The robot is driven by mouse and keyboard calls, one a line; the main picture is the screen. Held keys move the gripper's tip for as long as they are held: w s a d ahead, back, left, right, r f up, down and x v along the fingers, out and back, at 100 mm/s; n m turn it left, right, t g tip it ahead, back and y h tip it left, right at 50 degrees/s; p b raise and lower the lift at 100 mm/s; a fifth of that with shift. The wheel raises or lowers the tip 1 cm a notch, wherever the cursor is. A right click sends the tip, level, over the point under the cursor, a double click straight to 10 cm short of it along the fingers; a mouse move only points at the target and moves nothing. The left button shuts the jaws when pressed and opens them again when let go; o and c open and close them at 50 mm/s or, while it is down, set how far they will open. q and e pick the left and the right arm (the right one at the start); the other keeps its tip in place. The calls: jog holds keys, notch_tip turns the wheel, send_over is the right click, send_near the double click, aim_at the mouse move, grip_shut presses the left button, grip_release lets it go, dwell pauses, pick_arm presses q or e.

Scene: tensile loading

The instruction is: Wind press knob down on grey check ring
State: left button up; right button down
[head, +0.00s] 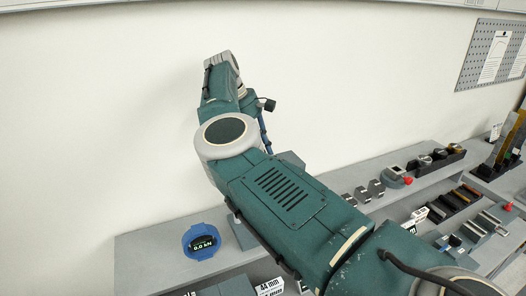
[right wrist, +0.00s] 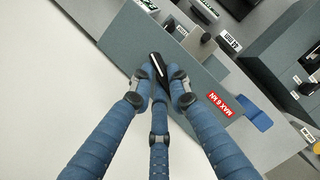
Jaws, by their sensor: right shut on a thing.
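My right arm crosses the head view from the lower right and bends at the wall. Its blue gripper fingers (head: 264,132) are mostly hidden behind the arm there. In the right wrist view my right gripper (right wrist: 160,78) has its three blue fingers closed around a black bar-like piece (right wrist: 157,62) with a pale edge. It may be the press knob, but its full shape is hidden by the fingers. A grey plate with a red "MAX 6 kN" label (right wrist: 221,104) lies beyond the fingertips. I cannot pick out the grey check ring. My left gripper is not in view.
Several metal blocks (head: 376,187) and fixtures with red knobs (head: 408,181) line the bench at right. A pegboard (head: 490,55) hangs at upper right. The wall is close behind my arm.

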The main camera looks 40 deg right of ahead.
jog(key=c, duration=1.7)
grip_release()
jog(key=shift+o, duration=0.2)
notch_tip(320, 180, up, 10)
jog(key=shift+s+d+f, duration=0.1)
